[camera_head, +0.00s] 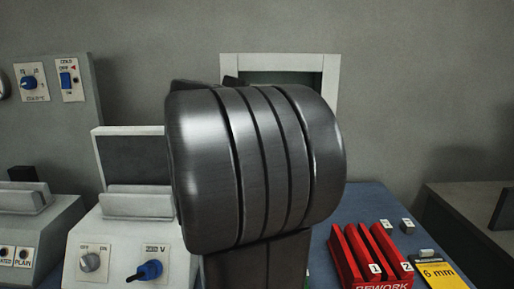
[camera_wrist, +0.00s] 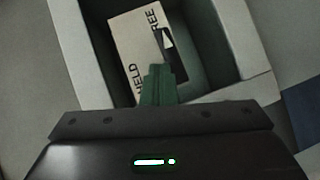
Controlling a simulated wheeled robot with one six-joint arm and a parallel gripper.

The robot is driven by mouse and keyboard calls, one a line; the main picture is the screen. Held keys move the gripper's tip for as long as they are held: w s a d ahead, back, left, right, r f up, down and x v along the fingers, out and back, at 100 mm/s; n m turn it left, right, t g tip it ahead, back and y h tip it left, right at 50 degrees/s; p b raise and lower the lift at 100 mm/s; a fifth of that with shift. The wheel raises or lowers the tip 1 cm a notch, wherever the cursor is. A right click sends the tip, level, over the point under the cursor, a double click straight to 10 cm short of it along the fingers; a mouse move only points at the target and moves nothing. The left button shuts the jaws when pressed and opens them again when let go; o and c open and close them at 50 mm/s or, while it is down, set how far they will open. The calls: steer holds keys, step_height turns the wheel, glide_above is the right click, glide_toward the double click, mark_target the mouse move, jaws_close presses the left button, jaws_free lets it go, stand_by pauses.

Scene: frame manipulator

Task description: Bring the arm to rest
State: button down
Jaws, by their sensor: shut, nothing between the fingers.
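My gripper (camera_wrist: 157,72) shows in the wrist view as green fingers, shut together with nothing held. It points toward a white-framed opening (camera_wrist: 84,50) with a dark inside. In the head view a large dark grey, ribbed part of my arm fills the middle and hides my gripper. The same kind of pale frame (camera_head: 331,85) shows on the wall behind the arm.
A beige printed panel (camera_wrist: 128,40) lies inside the opening, with a small black-and-white piece near my fingertips. On the blue bench (camera_head: 350,205) are a red rack (camera_head: 345,260) and a yellow "6 mm" label (camera_head: 438,273). Panels with knobs (camera_head: 93,262) stand left.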

steer(key=d+r+m+g+y+p, duration=0.2)
steer(key=d+r+m+y+p, duration=0.25)
steer(key=m+y+p, duration=0.2)
steer(key=d+b+v, duration=0.1)
steer(key=d+v, duration=0.1)
steer(key=v, duration=0.8)
steer(key=w+f+n+h+b, duration=0.3)
steer(key=w+f, duration=0.5)
steer(key=f, duration=0.2)
steer(key=a+n+t+h+b, duration=0.4)
steer(key=a+n+b, duration=0.15)
steer(key=a, duration=0.35)
steer(key=v, duration=1)
steer(key=shift+w+a+f+n, duration=0.15)
steer(key=shift+a+f+n, duration=0.05)
steer(key=shift+f+n, duration=0.1)
stand_by(0.4)
